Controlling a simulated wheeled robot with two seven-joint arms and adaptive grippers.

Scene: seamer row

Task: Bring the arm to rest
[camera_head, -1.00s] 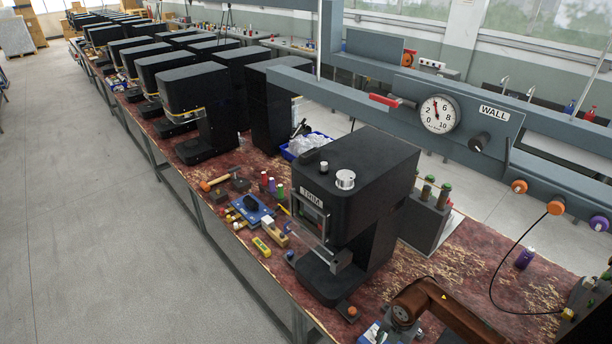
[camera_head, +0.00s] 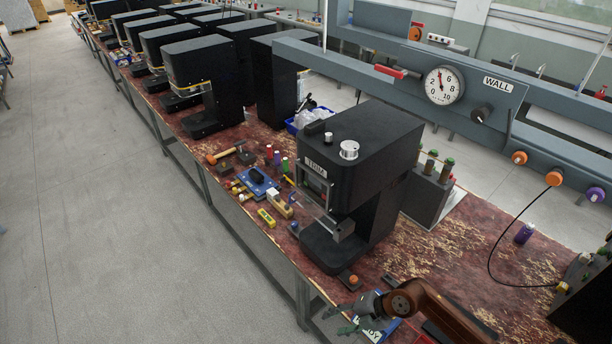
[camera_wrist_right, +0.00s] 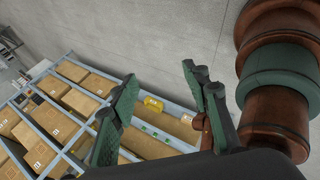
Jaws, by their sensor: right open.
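My right gripper (camera_head: 338,322) shows at the bottom of the head view, in front of the workbench's near edge, with my brown arm link reaching to it from the lower right. In the right wrist view my gripper (camera_wrist_right: 160,80) has its two green fingers spread apart, with nothing between them. My left gripper is in neither view.
The black TRIM machine (camera_head: 362,180) stands on the worn red bench (camera_head: 445,265) just beyond my right gripper. A blue fixture (camera_head: 257,182) and small tools lie left of it. The grey floor (camera_head: 110,230) is clear. The wrist view shows cardboard boxes (camera_wrist_right: 87,90) on racking.

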